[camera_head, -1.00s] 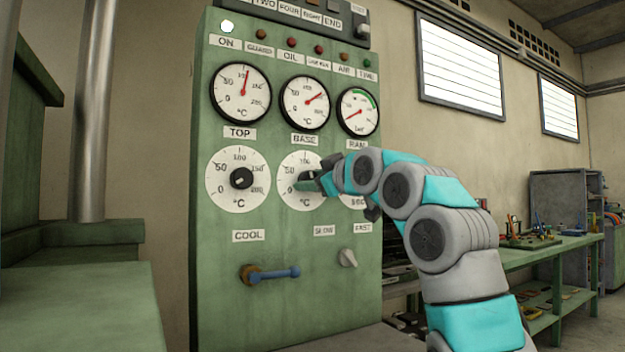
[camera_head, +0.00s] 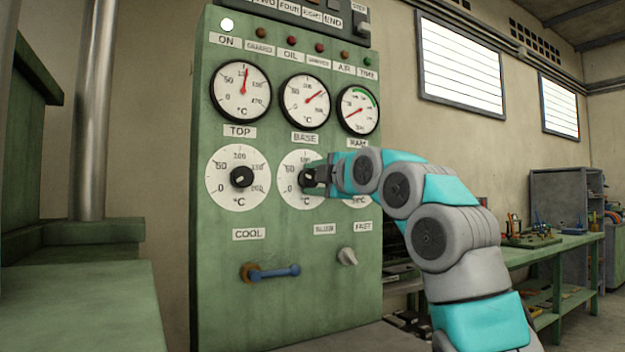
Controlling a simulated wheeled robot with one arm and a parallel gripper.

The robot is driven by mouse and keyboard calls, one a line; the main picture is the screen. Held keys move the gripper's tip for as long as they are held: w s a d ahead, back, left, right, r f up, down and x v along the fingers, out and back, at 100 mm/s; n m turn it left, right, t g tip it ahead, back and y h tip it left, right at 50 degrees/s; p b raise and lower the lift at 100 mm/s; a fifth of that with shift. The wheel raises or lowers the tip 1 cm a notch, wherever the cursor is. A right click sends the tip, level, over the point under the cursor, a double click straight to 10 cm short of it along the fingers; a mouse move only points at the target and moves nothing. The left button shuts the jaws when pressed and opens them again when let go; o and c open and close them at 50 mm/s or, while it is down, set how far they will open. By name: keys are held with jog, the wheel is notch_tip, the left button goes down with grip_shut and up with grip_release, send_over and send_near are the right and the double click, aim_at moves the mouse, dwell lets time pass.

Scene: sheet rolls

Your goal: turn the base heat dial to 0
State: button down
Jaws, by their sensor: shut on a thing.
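The base heat dial (camera_head: 291,193) is a white round scale below the BASE label, left of my gripper. Its black knob (camera_head: 306,179) sits at the centre. My gripper (camera_head: 313,178) reaches in from the right and is shut on this knob. My fingers and wrist cover the right part of the scale. The 0, 50 and 100 marks show on its left and top. I cannot clearly read where the knob's pointer stands.
The TOP dial (camera_head: 222,190) is close on the left. A third dial (camera_head: 358,201) is mostly hidden behind my arm. Below are a blue-handled lever (camera_head: 280,272) and a small grey knob (camera_head: 347,257). Gauges (camera_head: 305,102) sit above. A green bench (camera_head: 550,245) stands at right.

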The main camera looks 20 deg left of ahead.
jog(key=n, duration=0.5)
jog(key=shift+n, duration=0.3)
jog(key=shift+f+n, duration=0.1)
jog(key=shift+n, duration=2.1)
jog(key=shift+c, duration=1.4)
grip_release()
jog(key=b+v, duration=0.1)
jog(key=v, duration=0.6)
jog(key=shift+s+d, duration=0.25)
